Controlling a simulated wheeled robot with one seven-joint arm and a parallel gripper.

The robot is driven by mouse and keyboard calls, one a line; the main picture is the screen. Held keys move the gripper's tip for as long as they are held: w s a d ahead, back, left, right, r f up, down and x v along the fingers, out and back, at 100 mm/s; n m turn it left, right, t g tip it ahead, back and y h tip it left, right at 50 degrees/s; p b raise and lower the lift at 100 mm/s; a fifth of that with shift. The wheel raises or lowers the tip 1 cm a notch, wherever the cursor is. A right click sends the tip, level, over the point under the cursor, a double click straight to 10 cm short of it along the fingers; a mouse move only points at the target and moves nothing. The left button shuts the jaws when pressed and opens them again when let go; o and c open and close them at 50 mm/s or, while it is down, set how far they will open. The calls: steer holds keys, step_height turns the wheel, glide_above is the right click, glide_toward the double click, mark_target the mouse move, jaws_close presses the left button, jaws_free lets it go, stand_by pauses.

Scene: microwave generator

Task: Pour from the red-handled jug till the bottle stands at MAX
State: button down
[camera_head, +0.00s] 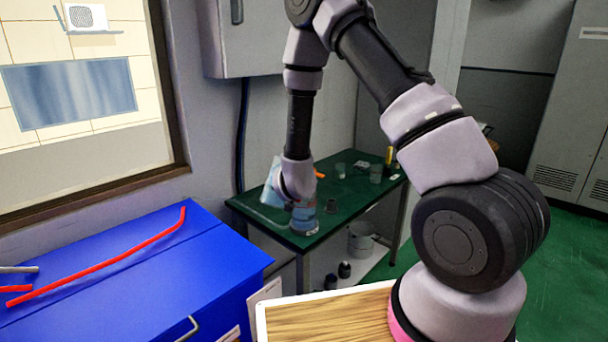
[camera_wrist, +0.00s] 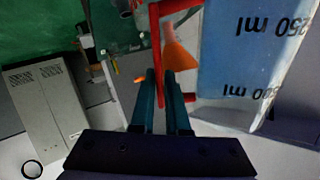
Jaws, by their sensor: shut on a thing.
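The jug (camera_head: 270,195) shows as a pale blue, see-through shape at the left of my wrist, over the green table, and looks tilted. In the wrist view the jug (camera_wrist: 235,60) fills the upper right, with "250 ml" and "500 ml" marks and bluish contents. My gripper (camera_wrist: 165,100) is shut on its red handle (camera_wrist: 156,60). A bluish clear vessel (camera_head: 304,217), apparently the bottle, stands on the table just below my wrist. My wrist partly hides it; its level and MAX mark cannot be read.
A blue cabinet (camera_head: 130,275) with a red bar (camera_head: 100,265) stands at left. The wall box (camera_head: 243,40) hangs behind my arm.

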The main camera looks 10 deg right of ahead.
steer(key=shift+w+d+r+m+g+y+p, duration=0.2)
steer(key=shift+d+r+g+y, duration=0.1)
steer(key=shift+r, duration=0.2)
steer(key=shift+w+d+r+m+g+y+p, duration=0.1)
steer(key=shift+w+d+r+g+y+p, duration=0.15)
steer(key=shift+r, duration=0.25)
stand_by(0.4)
steer(key=shift+r+g+y, duration=0.2)
steer(key=shift+g+y, duration=0.25)
steer(key=shift+g, duration=0.1)
stand_by(1.0)
steer(key=shift+s+a+f+m+g+y+p, duration=0.15)
steer(key=shift+f+m+g+y+p, duration=0.15)
steer(key=shift+g+y+p, duration=0.15)
stand_by(0.9)
steer(key=shift+a+f+n+y, duration=0.15)
steer(key=shift+f+n+y, duration=0.15)
steer(key=shift+n, duration=0.3)
stand_by(0.5)
steer(key=shift+s+r+g+y+p, duration=0.15)
steer(key=shift+r+g+y+p, duration=0.15)
steer(key=shift+g+y+p, duration=0.5)
stand_by(1.8)
